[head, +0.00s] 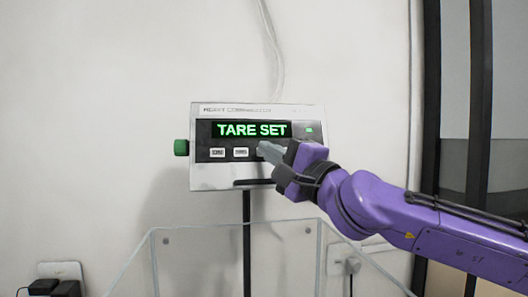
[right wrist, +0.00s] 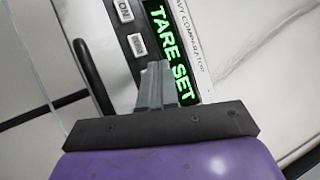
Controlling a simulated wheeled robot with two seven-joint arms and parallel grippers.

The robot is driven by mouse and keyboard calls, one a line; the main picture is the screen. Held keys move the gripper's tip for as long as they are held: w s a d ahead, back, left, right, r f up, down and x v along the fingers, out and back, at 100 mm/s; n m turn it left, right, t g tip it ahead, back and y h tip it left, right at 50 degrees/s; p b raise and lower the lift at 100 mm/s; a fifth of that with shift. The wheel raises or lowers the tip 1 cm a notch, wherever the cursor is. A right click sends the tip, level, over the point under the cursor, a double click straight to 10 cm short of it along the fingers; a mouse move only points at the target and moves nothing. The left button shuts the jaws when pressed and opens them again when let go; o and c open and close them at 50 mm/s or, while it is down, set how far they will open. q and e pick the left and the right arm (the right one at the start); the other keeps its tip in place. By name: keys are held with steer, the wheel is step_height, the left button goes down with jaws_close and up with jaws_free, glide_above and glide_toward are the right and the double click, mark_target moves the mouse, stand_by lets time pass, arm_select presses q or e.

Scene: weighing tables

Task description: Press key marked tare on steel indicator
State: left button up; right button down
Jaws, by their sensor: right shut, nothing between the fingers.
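The steel indicator (head: 205,178) stands on a dark post, facing me. Its display (head: 251,129) reads TARE SET in green letters; the display also shows in the right wrist view (right wrist: 170,45). Two pale keys, a left one (head: 217,153) and a middle one (head: 241,153), show below the display. My right gripper (head: 262,149) is shut and empty, its tips at the key row right of the middle key. The fingers cover what lies there, and I cannot tell whether they touch it. In the right wrist view the shut fingers (right wrist: 157,72) lie over the panel beside the display.
A green knob (head: 181,147) sticks out from the indicator's left side. A clear-walled enclosure (head: 150,250) stands below in front. A white cable (head: 270,40) runs up the wall. Dark upright frames (head: 480,90) stand at the right. A wall socket with black plugs (head: 60,280) is lower left.

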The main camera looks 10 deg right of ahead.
steer(key=shift+s, duration=0.1)
steer(key=s, duration=0.2)
steer(key=s+r+p, duration=0.1)
steer(key=s, duration=0.1)
steer(key=shift+s+r, duration=0.2)
steer(key=shift+s, duration=0.2)
stand_by(0.6)
